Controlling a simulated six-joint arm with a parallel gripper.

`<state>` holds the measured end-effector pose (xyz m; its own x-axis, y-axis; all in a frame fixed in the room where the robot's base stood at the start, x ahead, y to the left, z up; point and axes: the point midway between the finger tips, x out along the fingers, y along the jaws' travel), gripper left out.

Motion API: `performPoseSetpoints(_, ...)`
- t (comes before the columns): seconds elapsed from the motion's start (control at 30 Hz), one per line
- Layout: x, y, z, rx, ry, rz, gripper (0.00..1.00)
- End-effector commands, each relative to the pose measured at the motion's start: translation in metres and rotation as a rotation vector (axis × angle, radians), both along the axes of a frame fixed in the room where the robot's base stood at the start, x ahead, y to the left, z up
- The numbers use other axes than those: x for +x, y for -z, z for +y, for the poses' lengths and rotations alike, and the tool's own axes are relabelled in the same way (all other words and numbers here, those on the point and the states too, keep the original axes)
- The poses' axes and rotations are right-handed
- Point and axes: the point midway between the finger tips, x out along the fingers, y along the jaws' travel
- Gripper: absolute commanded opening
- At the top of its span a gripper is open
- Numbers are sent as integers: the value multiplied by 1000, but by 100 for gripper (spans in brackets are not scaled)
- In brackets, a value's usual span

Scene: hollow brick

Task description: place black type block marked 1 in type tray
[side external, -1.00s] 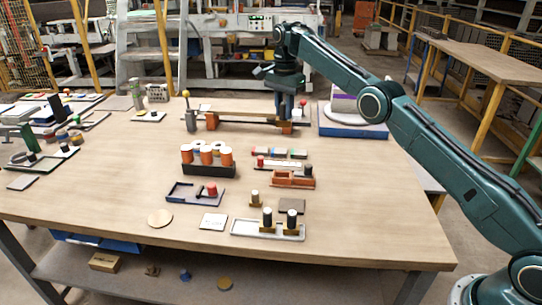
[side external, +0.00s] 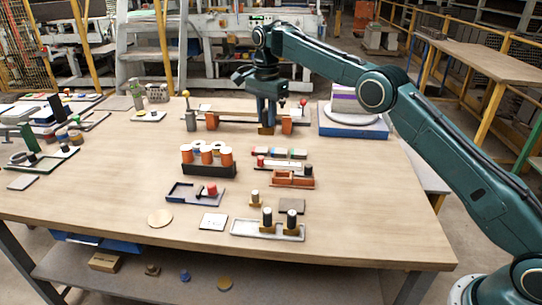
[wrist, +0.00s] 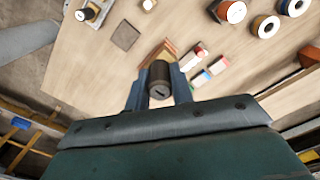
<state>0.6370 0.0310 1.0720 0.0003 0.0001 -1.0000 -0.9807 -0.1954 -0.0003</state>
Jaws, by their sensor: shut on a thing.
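My gripper (side external: 266,122) is shut on a black round-topped block, with a brass-coloured base (side external: 266,131) showing below the fingers. In the wrist view the black top (wrist: 159,80) faces the camera between the fingers and bears a thin mark. The block is held near the bar with orange supports. A pale, shallow tray (side external: 245,229), which looks like the type tray, lies at the table's front. Two black-topped blocks, left (side external: 267,218) and right (side external: 291,220), stand upright in it on brass bases.
A small pale-topped block (side external: 255,198) and a dark square plate (side external: 292,206) lie behind the tray. An orange open box (side external: 292,180), a black rack (side external: 208,169) with orange-and-white cylinders, and a blue tray (side external: 182,193) stand around mid-table.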

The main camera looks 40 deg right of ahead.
Motion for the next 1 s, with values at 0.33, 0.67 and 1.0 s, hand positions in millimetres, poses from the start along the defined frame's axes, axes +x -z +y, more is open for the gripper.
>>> performPoseSetpoints(0.33, -32, -1, 77, 0, -5, 0, 0)
performPoseSetpoints(0.67, -71, 3, 130, 0, -2, -1, 0)
performPoseSetpoints(1.0, -87, 5, 146, 0, 0, -1, 0)
